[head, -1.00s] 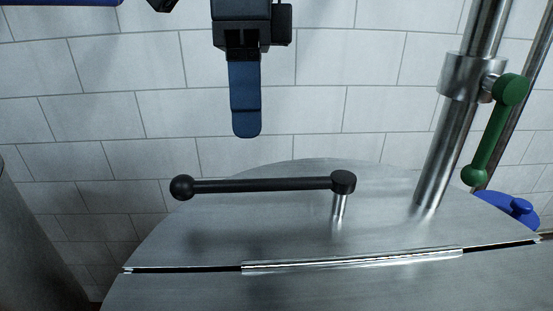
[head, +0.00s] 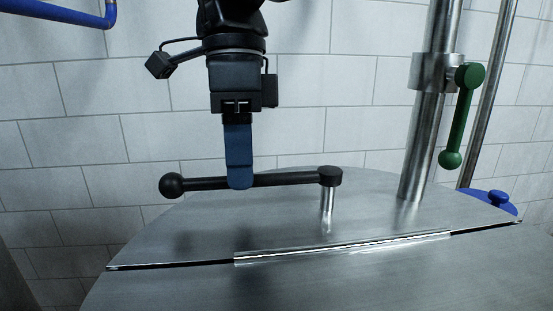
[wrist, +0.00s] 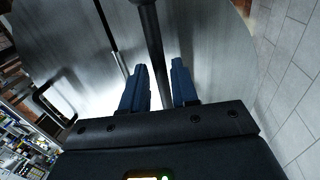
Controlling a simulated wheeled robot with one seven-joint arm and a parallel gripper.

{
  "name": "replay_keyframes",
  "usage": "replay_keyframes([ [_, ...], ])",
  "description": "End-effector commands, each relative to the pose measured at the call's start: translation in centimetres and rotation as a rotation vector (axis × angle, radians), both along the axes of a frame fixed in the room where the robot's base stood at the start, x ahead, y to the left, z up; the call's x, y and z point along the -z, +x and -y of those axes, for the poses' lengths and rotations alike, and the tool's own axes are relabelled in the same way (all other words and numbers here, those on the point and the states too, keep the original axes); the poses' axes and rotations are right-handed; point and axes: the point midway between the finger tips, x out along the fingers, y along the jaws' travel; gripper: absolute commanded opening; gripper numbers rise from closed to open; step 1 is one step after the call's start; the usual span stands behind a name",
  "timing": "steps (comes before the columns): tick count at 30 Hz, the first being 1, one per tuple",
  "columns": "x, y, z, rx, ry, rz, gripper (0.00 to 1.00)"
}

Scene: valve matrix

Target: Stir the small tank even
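The small steel tank (head: 370,285) has a round lid with a black crank handle (head: 285,179) on a short steel post. The handle lies roughly level, its ball knob (head: 172,185) at the left end and its hub at the right. My gripper (head: 239,186) points down at the handle between knob and hub, nearer the knob. In the wrist view, the blue fingers of my gripper (wrist: 160,72) are apart, one on each side of the handle bar (wrist: 151,35). The head view shows only one finger, in front of the bar. I cannot tell whether either finger touches it.
A steel pipe (head: 422,140) with a green lever (head: 460,118) rises from the lid at the right. A blue knob cap (head: 490,198) is behind it. A hinge strip (head: 345,247) crosses the lid. A blue pipe (head: 60,15) is on the tiled wall at the upper left.

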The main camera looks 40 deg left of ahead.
Motion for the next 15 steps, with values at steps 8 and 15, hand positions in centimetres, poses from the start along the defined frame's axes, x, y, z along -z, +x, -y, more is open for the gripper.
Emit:
replay_keyframes([
  [8, 0.00, 0.00, 0.00, 0.000, 0.000, 0.000, 0.02],
  [15, -0.01, 0.00, 0.00, 0.000, 0.000, 0.000, 0.00],
])
